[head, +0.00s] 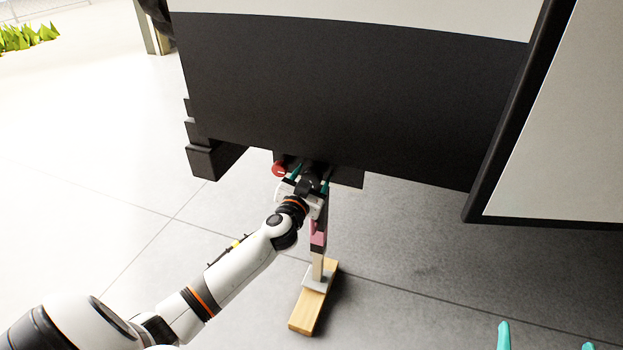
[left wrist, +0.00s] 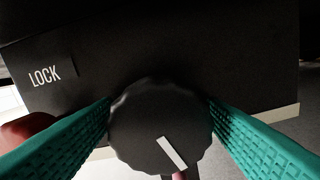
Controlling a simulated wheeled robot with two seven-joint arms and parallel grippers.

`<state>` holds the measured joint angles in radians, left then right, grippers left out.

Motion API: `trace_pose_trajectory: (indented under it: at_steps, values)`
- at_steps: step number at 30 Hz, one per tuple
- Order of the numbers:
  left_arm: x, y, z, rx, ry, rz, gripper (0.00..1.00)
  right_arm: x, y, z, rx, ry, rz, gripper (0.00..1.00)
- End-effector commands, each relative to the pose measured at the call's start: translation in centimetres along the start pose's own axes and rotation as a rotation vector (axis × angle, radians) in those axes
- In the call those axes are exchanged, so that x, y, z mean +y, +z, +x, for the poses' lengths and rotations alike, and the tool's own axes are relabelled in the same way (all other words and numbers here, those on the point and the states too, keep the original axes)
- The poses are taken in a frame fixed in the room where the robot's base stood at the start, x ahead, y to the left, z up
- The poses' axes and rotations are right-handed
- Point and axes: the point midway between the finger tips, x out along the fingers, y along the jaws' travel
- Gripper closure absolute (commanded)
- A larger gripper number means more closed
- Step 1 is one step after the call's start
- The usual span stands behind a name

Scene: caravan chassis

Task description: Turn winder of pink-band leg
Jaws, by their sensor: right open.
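The winder is a round black scalloped knob (left wrist: 150,118) with a white pointer mark, on a black housing lettered LOCK, in the left wrist view. My left gripper (head: 311,176) is at the housing under the caravan edge, its teal fingers on both sides of the knob and meeting its rim. The left gripper also shows in the left wrist view (left wrist: 158,108). The leg (head: 318,264) with the pink band (head: 317,237) stands below on a wooden block (head: 308,312). My wrist hides most of the winder in the head view. My right gripper (head: 545,341) is open and empty at the bottom right.
A red round part (head: 279,170) sits just left of my left gripper, and a red part (left wrist: 28,128) also shows in the left wrist view. The dark caravan body (head: 350,90) overhangs the leg. A grey-white panel with a black edge (head: 560,130) stands at right. The tiled floor is otherwise clear.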

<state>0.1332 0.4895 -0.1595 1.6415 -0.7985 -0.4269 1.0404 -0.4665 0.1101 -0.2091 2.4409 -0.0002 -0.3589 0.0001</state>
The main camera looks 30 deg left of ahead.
Motion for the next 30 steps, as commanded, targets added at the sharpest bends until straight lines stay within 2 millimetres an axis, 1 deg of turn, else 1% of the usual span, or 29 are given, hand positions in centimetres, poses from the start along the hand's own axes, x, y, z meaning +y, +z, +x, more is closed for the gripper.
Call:
trace_pose_trajectory:
  at_steps: [1, 6, 7, 14, 19, 23, 30]
  values:
    - [0.0, 0.0, 0.0, 0.000, 0.000, 0.000, 0.45, 0.0, 0.0, 0.0, 0.000, 0.000, 0.000, 0.00]
    - [0.0, 0.0, 0.0, 0.000, 0.000, 0.000, 0.73, 0.0, 0.0, 0.0, 0.000, 0.000, 0.000, 0.00]
    - [0.0, 0.0, 0.0, 0.000, 0.000, 0.000, 0.77, 0.0, 0.0, 0.0, 0.000, 0.000, 0.000, 0.00]
    - [0.0, 0.0, 0.0, 0.000, 0.000, 0.019, 0.76, 0.0, 0.0, 0.0, 0.005, 0.000, 0.000, 0.00]
    - [0.0, 0.0, -0.1, 0.000, 0.000, 0.084, 0.76, 0.0, -0.4, 0.0, 0.039, -0.001, 0.000, 0.00]
    - [0.0, 0.1, -0.1, 0.000, 0.000, 0.169, 0.76, -0.4, -1.7, -0.4, 0.111, -0.008, -0.003, 0.00]
    - [0.1, 0.1, -0.1, 0.002, 0.000, 0.384, 0.76, -0.6, -3.6, -1.1, 0.242, -0.015, -0.004, 0.00]
